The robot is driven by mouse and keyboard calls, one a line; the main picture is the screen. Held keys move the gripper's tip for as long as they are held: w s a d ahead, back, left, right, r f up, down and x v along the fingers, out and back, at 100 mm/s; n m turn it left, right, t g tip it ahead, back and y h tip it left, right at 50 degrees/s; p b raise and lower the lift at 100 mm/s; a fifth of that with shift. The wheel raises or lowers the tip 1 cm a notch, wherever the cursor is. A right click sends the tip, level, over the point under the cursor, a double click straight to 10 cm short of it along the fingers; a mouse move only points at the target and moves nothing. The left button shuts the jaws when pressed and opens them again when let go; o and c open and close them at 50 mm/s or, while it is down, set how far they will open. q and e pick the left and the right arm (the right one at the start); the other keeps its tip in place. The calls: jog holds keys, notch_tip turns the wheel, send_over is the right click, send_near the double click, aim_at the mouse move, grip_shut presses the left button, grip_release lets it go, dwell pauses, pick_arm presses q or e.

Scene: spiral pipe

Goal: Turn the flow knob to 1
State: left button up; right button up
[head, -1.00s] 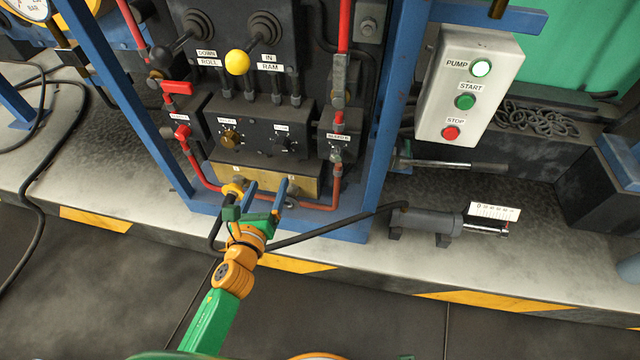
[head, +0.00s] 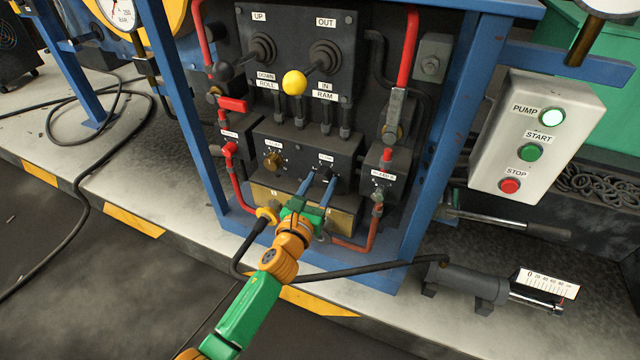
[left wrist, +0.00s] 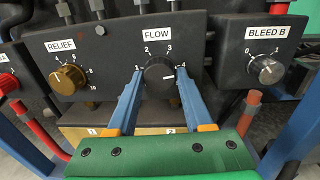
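The flow knob (left wrist: 160,74) is a small black dial below the FLOW label, with numbers 1 to 4 around it. Its white mark points right and slightly down, just below the 4. In the head view the knob (head: 324,173) sits on the dark valve block. My left gripper (head: 318,184) is in front of it. In the left wrist view the gripper's blue fingers (left wrist: 161,76) stand open, one on each side of the knob. I cannot tell whether either finger touches it. My right gripper is in neither view.
The brass relief knob (left wrist: 68,79) is left of the flow knob, and the bleed B knob (left wrist: 266,69) is right. Red pipes (head: 408,45) and blue posts (head: 455,125) flank the panel. A pump button box (head: 537,135) hangs at the right. A black hose (head: 350,272) runs below.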

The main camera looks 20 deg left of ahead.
pick_arm(q)
grip_shut()
